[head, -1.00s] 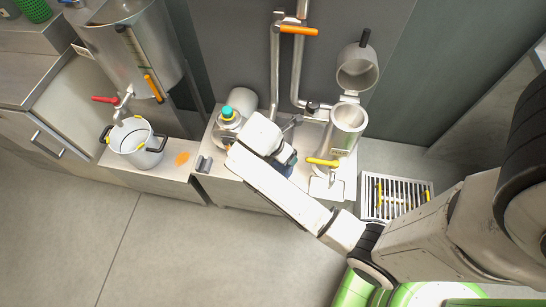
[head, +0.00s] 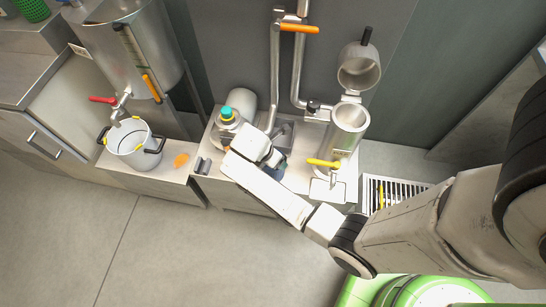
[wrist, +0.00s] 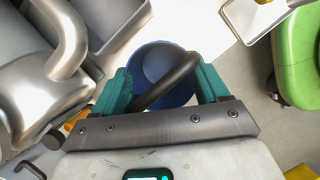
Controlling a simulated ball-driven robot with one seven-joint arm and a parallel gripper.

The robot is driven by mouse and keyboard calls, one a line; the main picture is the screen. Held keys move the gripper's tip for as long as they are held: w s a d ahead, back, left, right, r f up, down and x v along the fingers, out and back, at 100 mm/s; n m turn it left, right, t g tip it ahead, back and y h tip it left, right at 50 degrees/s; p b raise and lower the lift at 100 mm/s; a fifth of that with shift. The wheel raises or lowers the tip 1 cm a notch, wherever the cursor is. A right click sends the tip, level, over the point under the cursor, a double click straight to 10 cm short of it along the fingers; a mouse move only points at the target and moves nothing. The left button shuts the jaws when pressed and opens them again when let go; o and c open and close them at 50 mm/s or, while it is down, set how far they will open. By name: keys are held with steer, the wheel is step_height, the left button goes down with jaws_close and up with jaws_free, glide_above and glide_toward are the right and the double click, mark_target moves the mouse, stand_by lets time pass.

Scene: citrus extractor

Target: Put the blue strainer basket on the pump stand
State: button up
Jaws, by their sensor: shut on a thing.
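The blue strainer basket (wrist: 170,62) is a round dark-blue cup with a dark arched handle (wrist: 172,80). My gripper (wrist: 162,88) is shut on that handle between its teal fingers in the wrist view. In the head view my gripper (head: 268,158) is over the pump stand (head: 301,178), and only a bit of the blue basket (head: 282,167) shows beside it. The stand is a low, pale-topped bench. I cannot tell whether the basket touches its top. The basket's underside is hidden.
On the stand are the pump (head: 228,122) at left and the open strainer housing (head: 347,128) with a yellow-handled valve (head: 323,163) at right. Pipes rise behind. A floor grate (head: 405,190) lies right; a white pot (head: 133,143) stands left.

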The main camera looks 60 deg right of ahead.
steer(key=o, duration=1.4)
steer(key=shift+f, duration=0.1)
steer(key=p+v, duration=0.2)
steer(key=v, duration=1)
steer(key=shift+s+a+r+m+t+y, duration=0.4)
steer(key=shift+s+a+m+y, duration=0.55)
steer(key=shift+s+m, duration=1.65)
steer(key=shift+s+a+r+m+t+y, duration=0.4)
steer(key=shift+s+a+m, duration=0.9)
steer(key=shift+s+m, duration=1.35)
steer(key=shift+s+a+r+m+t+y, duration=0.35)
steer(key=shift+s+a+m+y, duration=0.6)
steer(key=shift+s+m, duration=1.65)
steer(key=shift+w+a+m, duration=0.2)
steer(key=shift+w+m, duration=0.05)
steer(key=shift+w, duration=0.05)
